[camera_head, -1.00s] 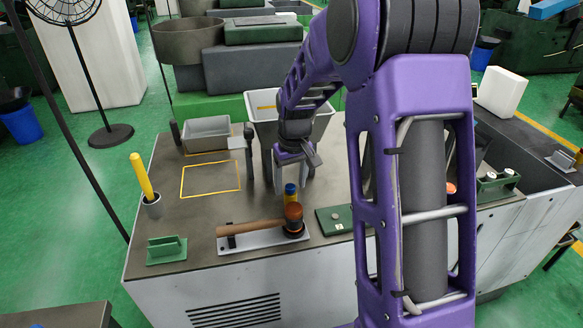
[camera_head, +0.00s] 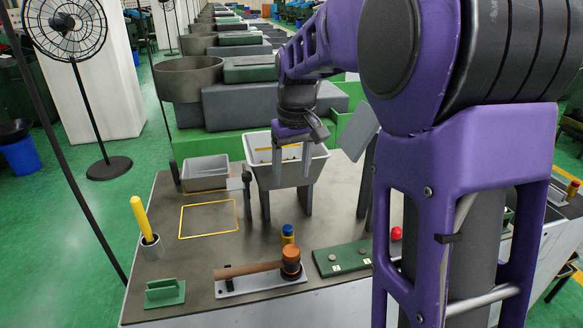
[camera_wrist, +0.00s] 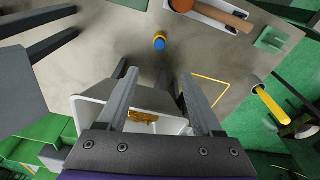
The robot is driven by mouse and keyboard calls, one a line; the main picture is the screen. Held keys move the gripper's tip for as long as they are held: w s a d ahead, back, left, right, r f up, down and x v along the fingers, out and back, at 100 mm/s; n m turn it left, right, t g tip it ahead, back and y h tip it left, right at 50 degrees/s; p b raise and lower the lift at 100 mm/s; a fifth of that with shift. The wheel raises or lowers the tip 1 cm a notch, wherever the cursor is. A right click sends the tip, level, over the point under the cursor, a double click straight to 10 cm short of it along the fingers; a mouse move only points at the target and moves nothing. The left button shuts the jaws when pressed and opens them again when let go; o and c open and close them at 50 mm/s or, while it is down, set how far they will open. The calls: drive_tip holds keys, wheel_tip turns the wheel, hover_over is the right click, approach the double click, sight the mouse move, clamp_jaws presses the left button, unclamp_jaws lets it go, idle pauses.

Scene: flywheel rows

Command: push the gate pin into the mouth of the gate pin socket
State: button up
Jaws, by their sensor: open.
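My gripper (camera_head: 291,172) hangs with its fingers down, open and empty, in front of a grey hopper bin on legs (camera_head: 318,172). In the wrist view the two fingers (camera_wrist: 157,76) stand wide apart with nothing between them. I cannot tell for sure which thing is the gate pin. A small upright yellow piece with a blue top (camera_head: 287,234) stands on the bench behind the mallet, and it also shows in the wrist view (camera_wrist: 160,43). A red knob (camera_head: 396,233) shows beside my arm, its lower part hidden. I cannot make out the socket or its mouth.
A wooden mallet (camera_head: 250,270) lies on a pale rest. A yellow rod (camera_head: 141,217) leans in a grey cup (camera_head: 151,247). A grey tray (camera_head: 205,173) and a green plate with discs (camera_head: 340,258) are on the bench. The yellow outlined square (camera_head: 208,219) is empty.

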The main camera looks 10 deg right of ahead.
sight(288, 227)
drive_tip(key=shift+c, duration=1.2)
drive_tip(key=shift+w+f+p, duration=0.15)
drive_tip(key=shift+f+p, duration=0.15)
drive_tip(key=shift+c, duration=1.2)
drive_tip(key=shift+m+g, duration=0.4)
drive_tip(key=shift+g, duration=0.3)
drive_tip(key=f+p, duration=0.1)
drive_tip(key=f, duration=0.1)
drive_tip(key=w+f+p, duration=0.1)
drive_tip(key=f, duration=0.2)
drive_tip(key=w+f+p, duration=0.1)
drive_tip(key=f, duration=0.2)
drive_tip(key=shift+a, duration=0.2)
clamp_jaws()
drive_tip(key=shift+f+b, duration=2.1)
drive_tip(key=shift+f, duration=1.25)
